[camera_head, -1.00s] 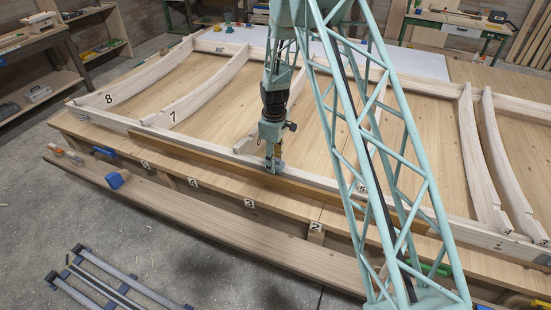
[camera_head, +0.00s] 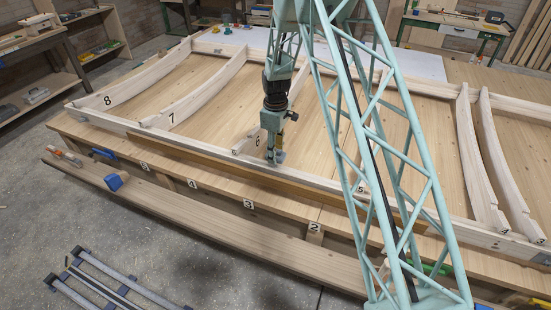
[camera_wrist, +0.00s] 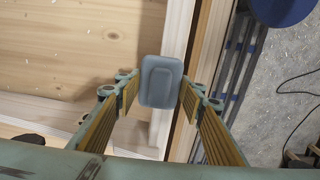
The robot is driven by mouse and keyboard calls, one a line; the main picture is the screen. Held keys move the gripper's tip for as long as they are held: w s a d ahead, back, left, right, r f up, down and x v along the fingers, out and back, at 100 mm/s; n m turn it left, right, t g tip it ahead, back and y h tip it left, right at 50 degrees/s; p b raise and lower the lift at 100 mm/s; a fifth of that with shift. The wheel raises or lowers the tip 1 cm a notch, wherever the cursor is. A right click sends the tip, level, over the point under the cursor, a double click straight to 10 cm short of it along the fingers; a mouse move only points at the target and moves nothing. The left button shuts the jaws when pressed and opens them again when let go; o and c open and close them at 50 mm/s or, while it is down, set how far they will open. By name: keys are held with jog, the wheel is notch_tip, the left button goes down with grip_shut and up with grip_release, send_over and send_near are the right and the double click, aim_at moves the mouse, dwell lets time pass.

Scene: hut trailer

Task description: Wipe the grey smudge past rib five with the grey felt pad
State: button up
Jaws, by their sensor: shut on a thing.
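My gripper (camera_head: 274,150) is shut on the grey felt pad (camera_wrist: 160,80), a rounded blue-grey block held between its fingertips in the wrist view. In the head view the pad (camera_head: 276,158) is small, at the front rail (camera_head: 310,180) of the wooden frame, just right of rib six (camera_head: 262,130). I cannot tell whether it touches the wood. Rib five (camera_head: 375,110), its number near its front end, stands to the right, partly hidden behind my lattice arm. I cannot make out the grey smudge in either view.
Ribs seven (camera_head: 200,95) and eight (camera_head: 135,80) stand to the left. A long brown strip (camera_head: 200,155) runs along the front rail. A blue block (camera_head: 114,182) and a plane-like tool (camera_head: 68,157) are on the front plank (camera_head: 200,215). Bare tabletop shows between ribs.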

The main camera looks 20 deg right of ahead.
jog(key=shift+w+d+r, duration=0.1)
jog(key=shift+w+r, duration=0.1)
jog(key=shift+r, duration=0.5)
jog(key=shift+s+r+p, duration=0.1)
jog(key=shift+r+p, duration=0.45)
jog(key=shift+r, duration=1.2)
jog(key=shift+f+b, duration=0.2)
jog(key=shift+b, duration=0.85)
jog(key=shift+b, duration=0.95)
